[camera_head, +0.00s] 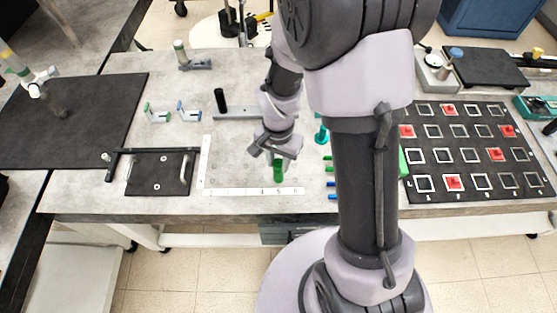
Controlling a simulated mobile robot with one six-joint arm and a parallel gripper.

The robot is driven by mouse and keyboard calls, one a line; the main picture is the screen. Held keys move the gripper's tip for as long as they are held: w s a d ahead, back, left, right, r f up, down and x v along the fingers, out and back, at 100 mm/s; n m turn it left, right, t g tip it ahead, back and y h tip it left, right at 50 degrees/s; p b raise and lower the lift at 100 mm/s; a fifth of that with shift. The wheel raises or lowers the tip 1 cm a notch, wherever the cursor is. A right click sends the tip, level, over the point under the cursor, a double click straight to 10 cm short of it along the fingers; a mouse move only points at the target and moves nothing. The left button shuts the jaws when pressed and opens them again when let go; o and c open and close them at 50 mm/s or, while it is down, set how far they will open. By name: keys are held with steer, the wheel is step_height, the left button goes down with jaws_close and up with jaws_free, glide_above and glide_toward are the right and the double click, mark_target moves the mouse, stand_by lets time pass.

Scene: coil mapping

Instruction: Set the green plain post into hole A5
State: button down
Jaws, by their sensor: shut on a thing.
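The green plain post (279,174) stands roughly upright beneath my gripper (278,158). My gripper is shut on its upper part. The post is over the right part of the grey hole area (232,170), near the lower label strip. I cannot tell whether its lower end is in a hole or just above the surface. White label strips run along the left side (205,162) and the lower side (240,191) of the hole area. The marks are too small to read surely, so I cannot single out hole A5.
A black plate with a handle (158,174) lies left of the hole area. A black post (220,100) stands behind on a grey bar. Blue and green pieces (331,184) lie close on the right, partly hidden by my arm. A black grid board (470,150) is farther right.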

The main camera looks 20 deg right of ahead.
steer(key=c, duration=1)
jaws_free()
steer(key=shift+c, duration=0.2)
step_height(320, 180, up, 18)
steer(key=f+p, duration=0.1)
steer(key=p, duration=0.5)
steer(key=s+a+r+n+t+y+b, duration=0.1)
steer(key=s+a+r+n+t+b, duration=0.1)
steer(key=s, duration=0.4)
steer(key=s+a+r+n+t+y+b, duration=0.1)
steer(key=s+a+r+n+t+b, duration=0.1)
steer(key=s+b, duration=0.5)
steer(key=shift+r+t, duration=0.65)
steer(key=shift+t, duration=0.25)
